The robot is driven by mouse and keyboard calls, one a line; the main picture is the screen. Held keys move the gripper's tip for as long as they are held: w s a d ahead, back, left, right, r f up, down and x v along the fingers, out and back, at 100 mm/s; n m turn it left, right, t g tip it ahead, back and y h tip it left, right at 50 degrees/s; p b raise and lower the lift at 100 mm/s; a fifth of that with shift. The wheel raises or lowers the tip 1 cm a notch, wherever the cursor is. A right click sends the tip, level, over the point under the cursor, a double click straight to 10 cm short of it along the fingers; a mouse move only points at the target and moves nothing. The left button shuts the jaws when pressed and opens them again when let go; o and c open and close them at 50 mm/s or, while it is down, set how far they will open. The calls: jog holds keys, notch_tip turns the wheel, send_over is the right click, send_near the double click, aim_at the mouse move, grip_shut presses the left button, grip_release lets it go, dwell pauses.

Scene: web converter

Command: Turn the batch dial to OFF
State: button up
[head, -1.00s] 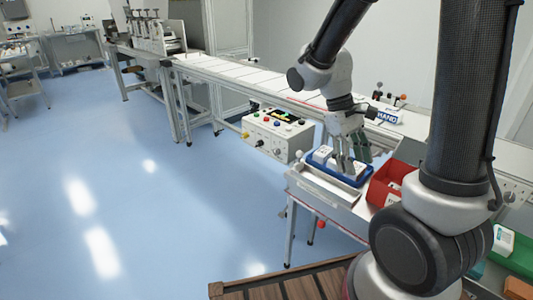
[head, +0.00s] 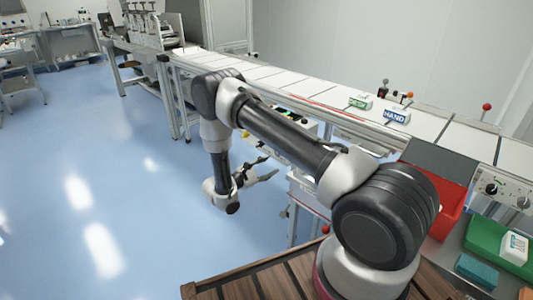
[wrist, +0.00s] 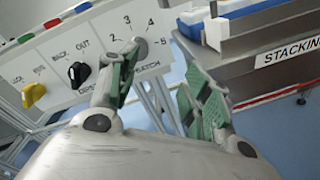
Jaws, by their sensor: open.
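The batch dial (wrist: 140,50) is a grey round knob on the white control panel (wrist: 40,55), ringed by numbers from 2 to 5, with a BATCH label below it. The left finger partly covers it and the label; I cannot tell where it points. My gripper (wrist: 165,85) is open and empty, its green-padded fingers apart, in front of and below the dial. In the head view my gripper (head: 262,172) is in front of the panel (head: 288,150), which my arm mostly hides.
Left of the dial are a black knob (wrist: 78,73) and a yellow knob (wrist: 34,95). A metal tray (wrist: 255,40) labelled STACKING stands close on the right, with a blue bin (wrist: 240,8) above. The conveyor (head: 290,83) runs behind. Open floor (head: 120,210) lies left.

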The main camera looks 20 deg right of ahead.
jog(key=w+d+r+t, duration=0.1)
jog(key=w+d, duration=0.4)
jog(key=d, duration=0.1)
jog(key=shift+r+m+t, duration=0.25)
jog(key=shift+m+t, duration=0.05)
jog(key=shift+m, duration=0.1)
jog(key=shift+s, duration=0.1)
jog(key=c, duration=1)
